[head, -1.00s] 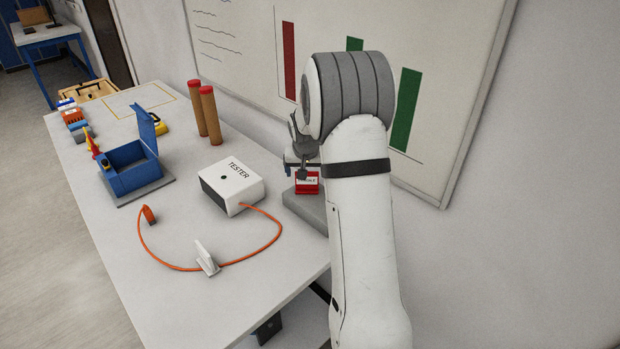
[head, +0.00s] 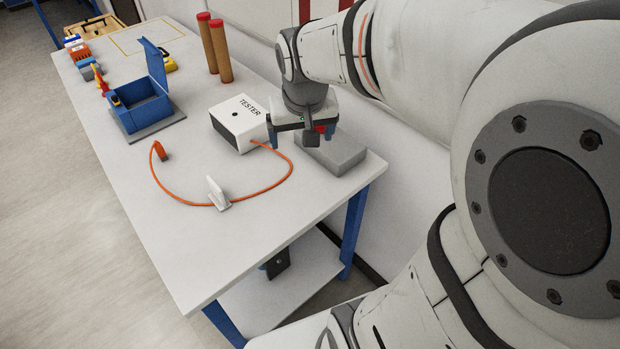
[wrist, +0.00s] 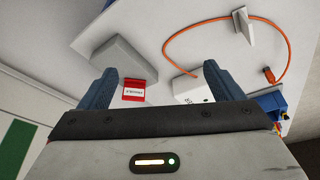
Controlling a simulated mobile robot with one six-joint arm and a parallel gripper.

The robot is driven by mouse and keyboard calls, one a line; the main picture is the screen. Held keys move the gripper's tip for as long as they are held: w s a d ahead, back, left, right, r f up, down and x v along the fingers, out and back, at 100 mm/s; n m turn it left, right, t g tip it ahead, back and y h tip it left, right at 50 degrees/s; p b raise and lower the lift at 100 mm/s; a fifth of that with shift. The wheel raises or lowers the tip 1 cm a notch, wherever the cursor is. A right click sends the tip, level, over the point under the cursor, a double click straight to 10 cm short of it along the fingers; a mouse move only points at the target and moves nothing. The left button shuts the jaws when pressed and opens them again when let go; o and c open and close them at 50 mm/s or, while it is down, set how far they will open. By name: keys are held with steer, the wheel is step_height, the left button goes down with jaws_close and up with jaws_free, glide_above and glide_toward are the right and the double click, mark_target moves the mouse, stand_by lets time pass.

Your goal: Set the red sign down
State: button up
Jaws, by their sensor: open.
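The red sign (wrist: 134,90) has a white label and shows whole in the wrist view, close to the left finger. In the head view only a small red part of the sign (head: 320,129) shows behind my gripper. My gripper (wrist: 159,72) is open, its two blue fingers wide apart, with nothing clasped between them. In the head view my gripper (head: 301,137) hangs over the table beside the grey block (head: 337,152). The sign appears beside the block in the wrist view; I cannot tell whether they touch.
The white tester box (head: 239,123) stands just left of my gripper. A blue open box (head: 145,109) and two brown tubes (head: 216,52) are farther back. The table's front area (head: 200,250) is clear.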

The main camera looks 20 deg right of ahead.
steer(key=s+a+f+n, duration=0.1)
steer(key=s+a, duration=0.1)
steer(key=s, duration=1)
steer(key=shift+a+f+n+g+y, duration=0.3)
steer(key=shift+n, duration=0.1)
